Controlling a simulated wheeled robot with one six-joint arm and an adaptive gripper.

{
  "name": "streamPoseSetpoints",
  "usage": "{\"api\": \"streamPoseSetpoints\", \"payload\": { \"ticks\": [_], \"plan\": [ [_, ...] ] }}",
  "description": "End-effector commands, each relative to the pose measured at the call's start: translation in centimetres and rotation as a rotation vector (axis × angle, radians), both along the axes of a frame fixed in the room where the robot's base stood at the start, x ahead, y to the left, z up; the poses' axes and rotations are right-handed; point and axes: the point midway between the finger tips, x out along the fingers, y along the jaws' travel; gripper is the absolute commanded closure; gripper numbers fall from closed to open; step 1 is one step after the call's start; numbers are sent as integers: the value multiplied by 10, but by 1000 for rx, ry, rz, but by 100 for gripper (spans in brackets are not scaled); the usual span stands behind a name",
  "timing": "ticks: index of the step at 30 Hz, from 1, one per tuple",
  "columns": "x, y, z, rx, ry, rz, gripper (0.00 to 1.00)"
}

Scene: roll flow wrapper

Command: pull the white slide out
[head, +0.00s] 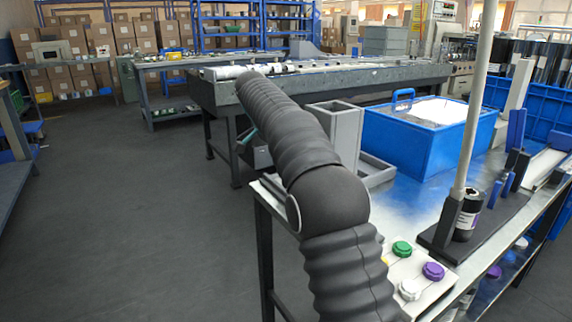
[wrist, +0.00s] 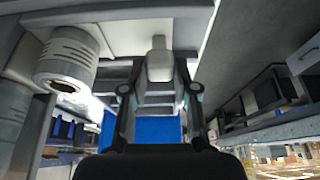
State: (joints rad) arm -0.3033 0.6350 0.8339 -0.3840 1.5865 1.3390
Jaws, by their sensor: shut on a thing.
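My gripper (wrist: 160,84) shows in the wrist view, its two dark fingers closed in on a pale white block (wrist: 159,60) between the tips. The block stands against a wide pale surface at the top of that view and looks like the grip of the white slide. How far the slide is out cannot be told. In the head view my dark ribbed arm reaches forward past the front table, and it hides most of my gripper and the slide.
The front table holds a blue crate (head: 412,130), a grey open-topped box (head: 338,133), a pole on a dark base and a panel with coloured buttons (head: 402,249). A pale roll (wrist: 67,62) is left of my gripper. Floor at left is clear.

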Motion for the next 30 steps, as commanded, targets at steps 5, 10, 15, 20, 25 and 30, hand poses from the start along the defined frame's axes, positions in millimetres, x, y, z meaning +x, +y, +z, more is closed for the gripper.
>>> {"api": "streamPoseSetpoints", "payload": {
  "ticks": [5, 10, 15, 20, 25, 30],
  "plan": [
    [14, 7, -1, 1, -1, -1, 100],
    [19, 9, -1, 1, -2, -1, 100],
    [19, 11, 0, 2, -6, 1, 100],
    [20, 12, 0, 2, -8, 3, 100],
    [19, 12, 0, 2, -5, 2, 46],
    [18, 11, 0, 1, -4, 2, 46]
  ]
}}
